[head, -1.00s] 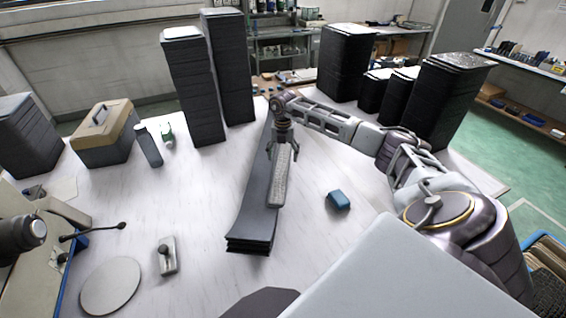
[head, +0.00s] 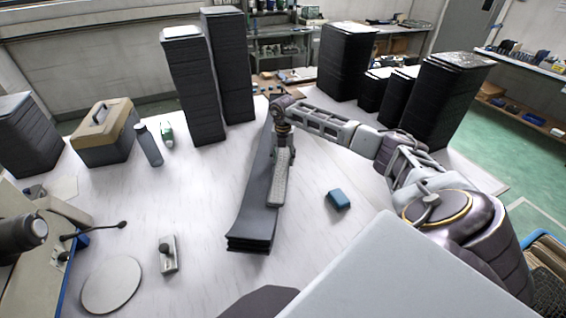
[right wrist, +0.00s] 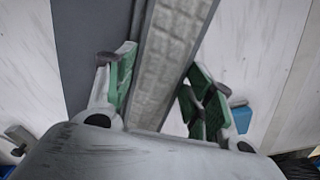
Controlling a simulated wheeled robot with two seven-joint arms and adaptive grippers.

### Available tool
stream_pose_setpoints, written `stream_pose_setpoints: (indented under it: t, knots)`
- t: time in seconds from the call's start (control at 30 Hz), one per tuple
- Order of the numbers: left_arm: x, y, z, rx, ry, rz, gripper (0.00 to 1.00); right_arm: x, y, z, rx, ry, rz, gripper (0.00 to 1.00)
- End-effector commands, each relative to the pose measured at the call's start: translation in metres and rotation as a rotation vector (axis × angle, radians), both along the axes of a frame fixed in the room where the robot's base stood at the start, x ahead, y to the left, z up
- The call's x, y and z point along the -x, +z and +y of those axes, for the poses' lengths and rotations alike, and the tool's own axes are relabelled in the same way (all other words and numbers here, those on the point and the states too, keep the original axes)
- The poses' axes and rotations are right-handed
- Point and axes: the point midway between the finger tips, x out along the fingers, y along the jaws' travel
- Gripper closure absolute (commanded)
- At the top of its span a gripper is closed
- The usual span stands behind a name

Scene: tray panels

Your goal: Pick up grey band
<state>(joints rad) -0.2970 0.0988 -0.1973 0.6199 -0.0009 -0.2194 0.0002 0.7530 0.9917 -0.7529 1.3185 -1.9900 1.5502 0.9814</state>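The grey band (head: 278,188) is a long, light grey, textured strip lying lengthwise over a stack of dark panels (head: 250,225) in mid-table. My right gripper (head: 283,150) is over its far part, pointing down. In the right wrist view the band (right wrist: 172,55) runs between the two green-padded fingers of the right gripper (right wrist: 158,90). The band's far end is hidden under the gripper in the head view. My left gripper is not in view.
A blue block (head: 338,199) lies right of the stack. A grey holder with a knob (head: 168,255) and a round disc (head: 111,285) are at the front left. Tall dark stacks (head: 193,90), a toolbox (head: 104,130) and a bottle (head: 148,145) stand farther back. The white table between is clear.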

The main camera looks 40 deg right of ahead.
Motion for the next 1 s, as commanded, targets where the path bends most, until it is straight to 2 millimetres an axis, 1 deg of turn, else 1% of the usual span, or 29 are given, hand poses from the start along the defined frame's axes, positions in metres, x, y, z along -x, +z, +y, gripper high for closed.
stream_pose_setpoints:
  t: [0.03, 0.1, 0.13, 0.4, 0.57, 0.77, 0.87, 1.0]
  knots:
    - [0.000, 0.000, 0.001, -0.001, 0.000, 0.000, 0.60, 0.000, 0.000, 0.000, 0.000, 0.000, 0.000, 0.60]
    - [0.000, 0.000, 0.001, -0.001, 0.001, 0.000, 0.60, 0.000, 0.000, 0.000, 0.000, 0.000, 0.000, 0.69]
    - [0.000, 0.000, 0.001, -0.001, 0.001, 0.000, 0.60, 0.000, 0.000, 0.000, 0.000, 0.000, 0.000, 0.71]
    - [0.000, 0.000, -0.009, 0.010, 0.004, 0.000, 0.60, 0.000, 0.001, 0.000, 0.000, 0.000, -0.001, 0.71]
    - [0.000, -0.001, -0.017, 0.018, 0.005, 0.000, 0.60, -0.001, 0.009, -0.001, 0.000, 0.000, -0.003, 0.71]
    - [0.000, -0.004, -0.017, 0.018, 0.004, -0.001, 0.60, -0.001, 0.031, 0.000, 0.000, 0.001, -0.004, 0.71]
    - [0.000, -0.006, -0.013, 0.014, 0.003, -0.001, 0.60, -0.001, 0.045, 0.000, 0.000, 0.001, -0.004, 0.71]
    - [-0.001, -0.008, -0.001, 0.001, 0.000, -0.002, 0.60, -0.001, 0.067, -0.001, 0.001, -0.001, -0.004, 0.71]
